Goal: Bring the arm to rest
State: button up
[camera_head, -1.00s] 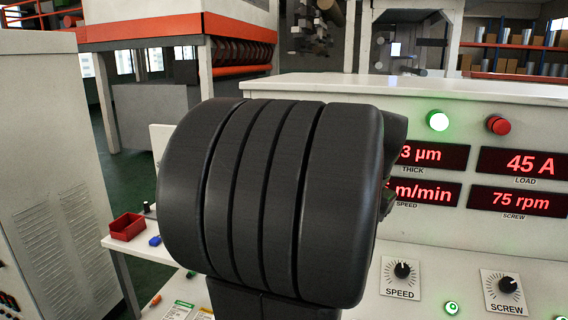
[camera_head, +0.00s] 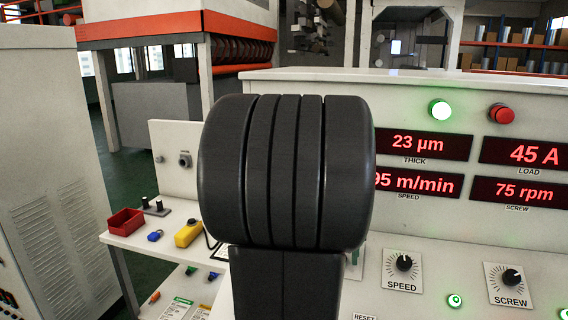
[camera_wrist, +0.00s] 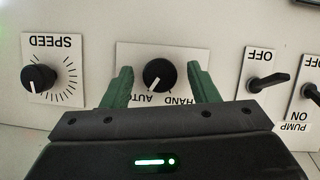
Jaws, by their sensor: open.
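My arm's large black ribbed link fills the middle of the head view and hides the part of the panel behind it. My gripper (camera_wrist: 158,80) shows in the wrist view with its two green fingers apart. The black AUTO/HAND knob (camera_wrist: 159,75) appears between the fingertips. I cannot tell whether the fingers touch it.
The wrist view shows a SPEED knob (camera_wrist: 39,78) on the left and an OFF switch (camera_wrist: 268,82) on the right. The head view shows the console's SCREW knob (camera_head: 509,277) and a side table (camera_head: 130,240) with a red bin (camera_head: 126,221).

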jog(key=n, duration=0.1)
jog(key=n+h+b, duration=0.1)
jog(key=n+b, duration=0.1)
jog(key=n, duration=0.1)
jog(key=shift+a+f+h, duration=0.15)
jog(key=shift+f+h, duration=0.1)
jog(key=shift+h, duration=0.05)
jog(key=v, duration=0.6)
jog(key=shift+r+n, duration=0.3)
jog(key=shift+s, duration=0.1)
